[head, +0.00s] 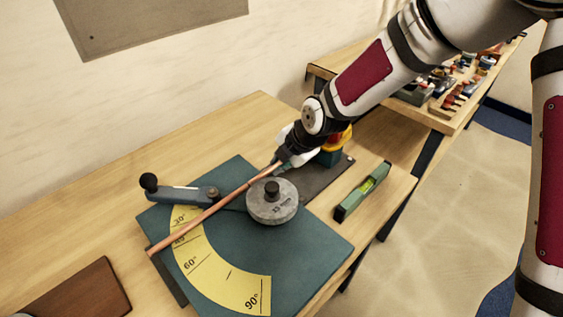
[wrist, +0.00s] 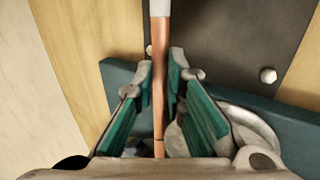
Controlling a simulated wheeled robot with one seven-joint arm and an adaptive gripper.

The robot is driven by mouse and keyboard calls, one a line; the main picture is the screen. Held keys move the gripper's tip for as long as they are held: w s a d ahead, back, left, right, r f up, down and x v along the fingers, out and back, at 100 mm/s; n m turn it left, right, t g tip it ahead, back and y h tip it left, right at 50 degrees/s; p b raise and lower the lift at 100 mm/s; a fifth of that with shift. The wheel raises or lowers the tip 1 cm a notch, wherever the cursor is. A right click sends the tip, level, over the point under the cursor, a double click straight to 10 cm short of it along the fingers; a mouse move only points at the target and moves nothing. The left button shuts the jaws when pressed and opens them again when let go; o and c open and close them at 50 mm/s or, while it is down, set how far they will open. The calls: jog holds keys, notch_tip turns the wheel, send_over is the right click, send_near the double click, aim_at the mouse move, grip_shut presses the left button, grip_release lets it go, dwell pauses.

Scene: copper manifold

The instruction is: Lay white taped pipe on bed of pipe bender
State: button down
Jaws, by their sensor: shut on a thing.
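The copper pipe (head: 208,213) runs slantwise above the pipe bender's teal bed (head: 315,237), between the round grey former (head: 272,211) and the lever (head: 182,194). Its near end reaches the bed's left edge, over the yellow angle scale (head: 232,279). My gripper (head: 278,163) is shut on the pipe near the bed's far edge. In the wrist view the pipe (wrist: 158,95) passes between the two fingers, and the white tape (wrist: 160,8) shows at the top, beyond the fingertips. I cannot tell whether the pipe touches the bed.
A green spirit level (head: 362,191) lies right of the bender on the wooden bench (head: 125,190). A dark plate (head: 328,180) adjoins the bed's far side. A brown board (head: 80,290) lies front left. A second bench (head: 440,122) with tools stands back right.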

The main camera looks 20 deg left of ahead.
jog(key=shift+f, duration=0.2)
jog(key=shift+w+d+b, duration=0.35)
jog(key=shift+w+b, duration=0.05)
jog(key=shift+w, duration=0.25)
dwell(0.6)
jog(key=c, duration=1.2)
grip_release()
jog(key=shift+c, duration=0.2)
notch_tip(320, 180, up, 7)
jog(key=p, duration=0.3)
